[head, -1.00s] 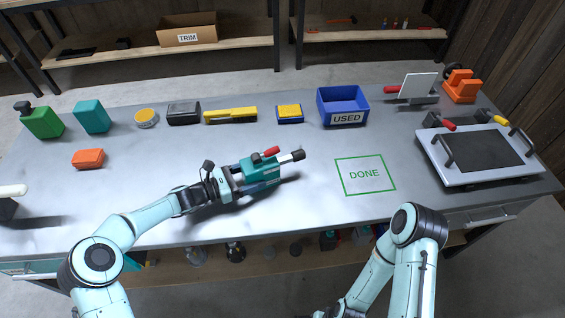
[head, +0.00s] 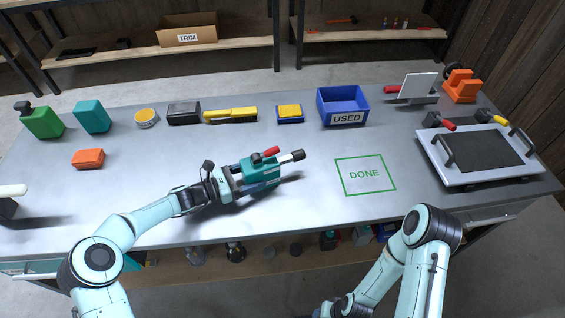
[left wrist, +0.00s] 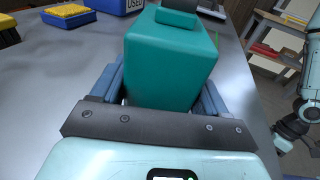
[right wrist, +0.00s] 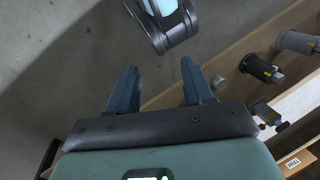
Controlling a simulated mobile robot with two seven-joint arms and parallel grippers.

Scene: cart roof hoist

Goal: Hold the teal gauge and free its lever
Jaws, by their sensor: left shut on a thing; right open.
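The teal gauge (head: 260,172) is a block with a red lever (head: 271,151) on top and a white stem with a dark tip pointing right. My left gripper (head: 258,185) is shut on the gauge and holds it over the middle of the bench. In the left wrist view, the teal body (left wrist: 172,60) sits between the two blue fingers, and the lever is hidden. My right gripper (right wrist: 161,92) is open and empty, low in front of the bench in the right wrist view. It is cut off in the head view.
A green DONE square (head: 365,175) lies empty on the bench. A blue USED bin (head: 343,103), yellow brush (head: 230,114) and teal box (head: 92,116) stand along the back. A grey tray (head: 482,180) with handles is at the right. The bench's front middle is clear.

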